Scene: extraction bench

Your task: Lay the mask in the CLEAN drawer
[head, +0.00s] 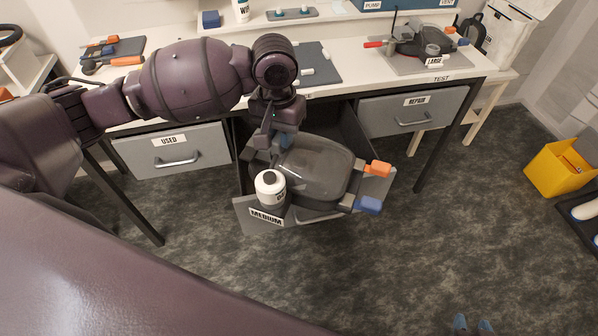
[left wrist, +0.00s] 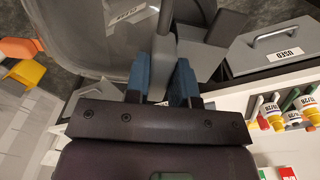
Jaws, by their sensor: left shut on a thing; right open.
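The mask (head: 318,168), with a clear visor, a white canister, orange and blue clips and a MEDIUM tag, is in the air over the open middle drawer (head: 357,137). My left gripper (head: 268,142) is shut on its grey edge part. The left wrist view shows the blue fingers (left wrist: 162,80) around that part, with the visor (left wrist: 90,35) beside them. The mask covers much of the drawer front, and no CLEAN label shows. My right gripper (head: 472,326) is open and empty at the bottom edge, with only its blue fingertips showing.
The shut USED drawer (head: 190,150) is left of the open one, the shut REPAIR drawer (head: 400,122) right. Another mask, tagged LARGE (head: 434,61), lies on the bench. A yellow bin (head: 556,170) stands on the floor at right. The floor in front is clear.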

